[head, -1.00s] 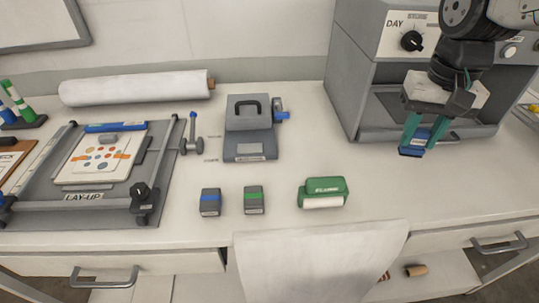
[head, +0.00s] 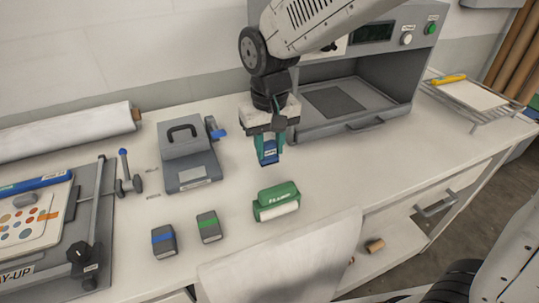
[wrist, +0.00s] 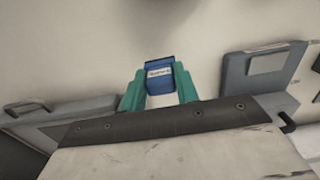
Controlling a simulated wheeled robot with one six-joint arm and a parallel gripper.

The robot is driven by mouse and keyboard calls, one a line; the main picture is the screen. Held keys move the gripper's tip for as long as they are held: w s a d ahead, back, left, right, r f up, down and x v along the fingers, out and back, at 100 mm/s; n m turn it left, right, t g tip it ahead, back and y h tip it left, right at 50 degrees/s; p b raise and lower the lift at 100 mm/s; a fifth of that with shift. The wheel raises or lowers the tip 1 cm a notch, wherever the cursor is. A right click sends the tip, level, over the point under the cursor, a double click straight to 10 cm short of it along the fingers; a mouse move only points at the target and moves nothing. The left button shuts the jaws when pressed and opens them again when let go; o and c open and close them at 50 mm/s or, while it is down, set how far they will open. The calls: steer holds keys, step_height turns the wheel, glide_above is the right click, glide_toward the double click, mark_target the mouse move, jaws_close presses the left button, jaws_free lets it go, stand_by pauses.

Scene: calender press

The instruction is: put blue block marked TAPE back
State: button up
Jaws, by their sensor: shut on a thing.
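My gripper (head: 268,153) is shut on a blue block (head: 268,156) with a white label. It holds the block above the bench, in front of the grey press and behind the green film block. In the wrist view the blue block (wrist: 159,76) sits between the green fingertips (wrist: 160,92), its label facing the camera; the lettering is too small to read.
A green block (head: 276,203) stands on the bench (head: 330,180). Two dark grey blocks, one with a blue band (head: 164,241) and one with a green band (head: 208,227), stand left of it. A grey handled device (head: 188,155), the press (head: 350,95) and a lay-up frame (head: 75,240) stand around.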

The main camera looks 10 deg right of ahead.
mark_target(270, 157)
steer(key=shift+f, duration=1.5)
steer(key=shift+f, duration=0.1)
steer(key=o, duration=0.9)
